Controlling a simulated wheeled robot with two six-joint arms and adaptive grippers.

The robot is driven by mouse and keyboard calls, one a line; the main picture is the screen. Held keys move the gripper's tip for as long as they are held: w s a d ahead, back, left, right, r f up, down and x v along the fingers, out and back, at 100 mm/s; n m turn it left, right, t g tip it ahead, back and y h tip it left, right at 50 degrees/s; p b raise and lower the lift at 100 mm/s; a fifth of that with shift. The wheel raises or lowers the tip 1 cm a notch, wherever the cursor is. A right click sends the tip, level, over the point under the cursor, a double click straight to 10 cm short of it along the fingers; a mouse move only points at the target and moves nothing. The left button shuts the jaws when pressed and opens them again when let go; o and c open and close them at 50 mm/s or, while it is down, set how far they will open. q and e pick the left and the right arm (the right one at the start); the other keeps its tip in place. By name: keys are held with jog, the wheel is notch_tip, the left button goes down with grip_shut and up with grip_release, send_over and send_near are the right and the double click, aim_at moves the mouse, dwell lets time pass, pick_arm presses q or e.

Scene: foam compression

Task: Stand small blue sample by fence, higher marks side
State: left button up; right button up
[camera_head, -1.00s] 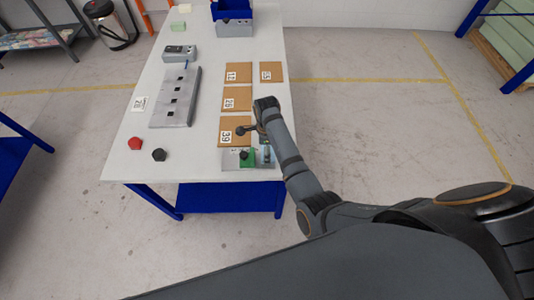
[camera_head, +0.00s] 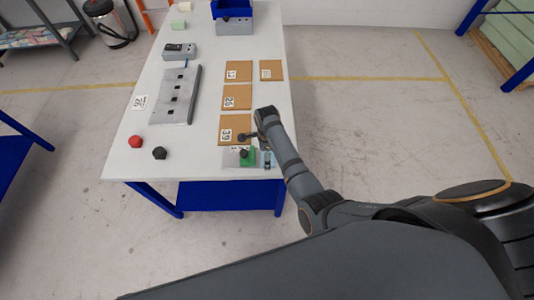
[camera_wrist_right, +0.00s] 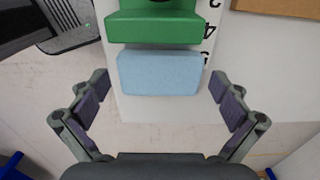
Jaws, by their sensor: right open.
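The light blue sample (camera_wrist_right: 158,73) is a small block at the centre of the right wrist view, close in front of a green block (camera_wrist_right: 153,28). My right gripper (camera_wrist_right: 160,88) is open, with one finger on each side of the sample and gaps between. In the head view my right gripper (camera_head: 258,137) hangs over the near right end of the table. There the green block (camera_head: 249,158) sits on a light grey plate (camera_head: 230,158), with the small blue sample (camera_head: 268,160) to its right. Printed marks show on the plate beside the green block.
Several numbered brown boards (camera_head: 237,97) lie beyond the plate on the white table (camera_head: 140,100).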

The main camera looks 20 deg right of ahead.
jog(key=shift+r, duration=0.1)
notch_tip(320, 180, up, 10)
jog(key=p, duration=0.9)
jog(key=shift+p, duration=0.35)
jog(key=shift+r+b, duration=0.1)
jog(key=shift+b, duration=0.25)
jog(key=shift+r, duration=0.9)
